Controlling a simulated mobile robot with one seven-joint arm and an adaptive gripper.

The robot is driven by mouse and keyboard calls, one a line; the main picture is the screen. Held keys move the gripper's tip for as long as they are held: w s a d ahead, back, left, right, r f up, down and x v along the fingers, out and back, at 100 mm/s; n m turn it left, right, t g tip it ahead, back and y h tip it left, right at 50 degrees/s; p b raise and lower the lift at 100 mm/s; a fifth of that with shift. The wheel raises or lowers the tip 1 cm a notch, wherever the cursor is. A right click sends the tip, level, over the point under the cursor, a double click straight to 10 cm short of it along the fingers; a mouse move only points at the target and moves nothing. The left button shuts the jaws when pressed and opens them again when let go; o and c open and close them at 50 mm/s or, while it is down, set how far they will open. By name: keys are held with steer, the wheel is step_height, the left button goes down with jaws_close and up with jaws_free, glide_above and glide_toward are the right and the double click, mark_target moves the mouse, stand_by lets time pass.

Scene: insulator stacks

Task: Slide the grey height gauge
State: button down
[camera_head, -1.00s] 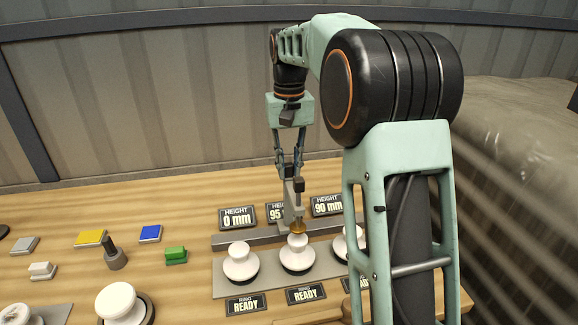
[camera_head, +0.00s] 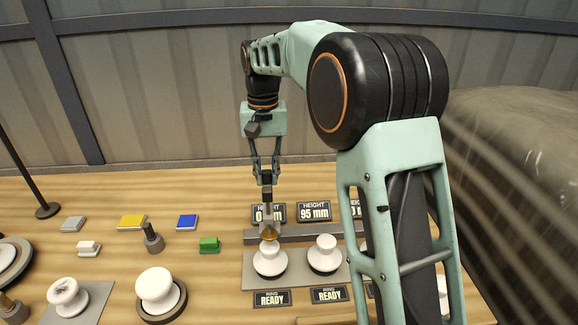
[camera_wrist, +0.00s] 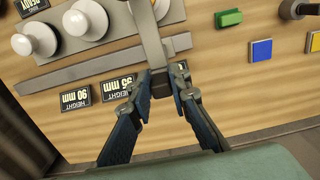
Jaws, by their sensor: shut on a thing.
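The grey height gauge (camera_head: 265,222) is a slim upright piece on a long grey rail (camera_head: 300,237), with a brass-coloured tip pointing down. My gripper (camera_head: 266,190) is shut on its upper part. The tip is over the left white insulator stack (camera_head: 270,259); whether they touch is unclear. A second white stack (camera_head: 325,254) stands to its right. In the wrist view, my gripper (camera_wrist: 160,82) closes on the gauge (camera_wrist: 152,38), whose arm crosses the rail (camera_wrist: 80,73). My arm hides the rail's right part in the head view.
Height signs stand behind the rail: one partly hidden by my gripper, one reading 95 mm (camera_head: 314,211). Left are a green block (camera_head: 209,244), a blue block (camera_head: 187,222), a yellow block (camera_head: 132,222) and loose white insulators (camera_head: 158,287).

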steer(key=shift+a, duration=0.1)
steer(key=c, duration=1.8)
jaws_free()
step_height(320, 180, up, 12)
steer(key=shift+r, duration=0.1)
